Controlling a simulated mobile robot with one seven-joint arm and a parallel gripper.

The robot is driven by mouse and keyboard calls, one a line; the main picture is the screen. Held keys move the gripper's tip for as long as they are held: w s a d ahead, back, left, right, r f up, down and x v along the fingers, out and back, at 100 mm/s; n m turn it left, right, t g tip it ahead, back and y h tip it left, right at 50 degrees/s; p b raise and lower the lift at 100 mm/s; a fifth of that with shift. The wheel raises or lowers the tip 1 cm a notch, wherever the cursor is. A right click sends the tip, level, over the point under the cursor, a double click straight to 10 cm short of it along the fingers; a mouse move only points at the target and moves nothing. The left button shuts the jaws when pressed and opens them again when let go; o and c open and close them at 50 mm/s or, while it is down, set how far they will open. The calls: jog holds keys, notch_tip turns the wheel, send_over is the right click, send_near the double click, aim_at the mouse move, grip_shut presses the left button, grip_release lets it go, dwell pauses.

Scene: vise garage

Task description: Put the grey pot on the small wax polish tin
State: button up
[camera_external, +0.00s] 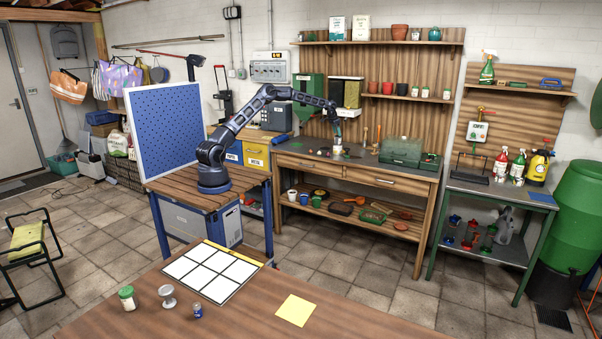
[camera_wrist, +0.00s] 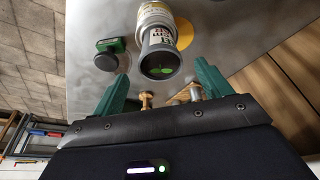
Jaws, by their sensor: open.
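My gripper (camera_wrist: 160,80) is open, its two green fingers spread apart with nothing between them. It points down over the back workbench; the external view also shows it (camera_external: 338,128). Just beyond the fingertips, in the wrist view, is a grey pot-like container (camera_wrist: 160,60) with a dark end and a green patch. A pale labelled part lies directly behind it; I cannot tell whether they are one object. A dark round lid or tin (camera_wrist: 105,62) sits left of it beside a green piece. Which item is the small wax polish tin is unclear; no label is readable.
A yellow disc (camera_wrist: 184,32) lies beside the container. Wooden-handled items (camera_wrist: 190,94) lie near the right finger. A green case (camera_external: 401,152) stands on the workbench's right. The front table (camera_external: 240,318) holds small jars, a grey stemmed cup (camera_external: 168,297) and a yellow sheet (camera_external: 295,310).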

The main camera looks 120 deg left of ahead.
jog(key=shift+v, duration=2.75)
